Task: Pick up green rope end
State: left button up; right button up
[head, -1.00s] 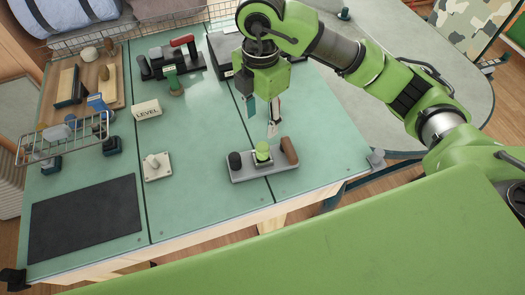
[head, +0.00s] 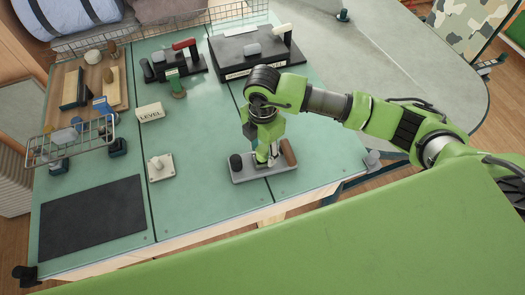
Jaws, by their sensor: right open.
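A small grey tray (head: 250,176) lies near the front right of the green worktable. It bears a dark knob (head: 236,162) at its left and a brown block (head: 289,152) at its right. The bright green piece in its middle, likely the green rope end, is now mostly hidden by my right gripper (head: 265,160). The gripper points down over the middle of the tray, with its fingers around or beside the green piece; I cannot tell which. Its jaws are open. My left gripper is not in view.
A white block marked LEVEL (head: 150,112), a pale switch plate (head: 160,168) and a dark mat (head: 92,217) lie to the left. The table between is clear.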

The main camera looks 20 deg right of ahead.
grip_shut()
dwell(0.3)
jog(key=shift+w+r, duration=0.1)
jog(key=shift+r, duration=0.5)
jog(key=s+a+r+b, duration=0.1)
jog(key=s+r+b, duration=0.2)
jog(key=s+r, duration=0.8)
jog(key=s, duration=0.3)
jog(key=shift+r, duration=0.35)
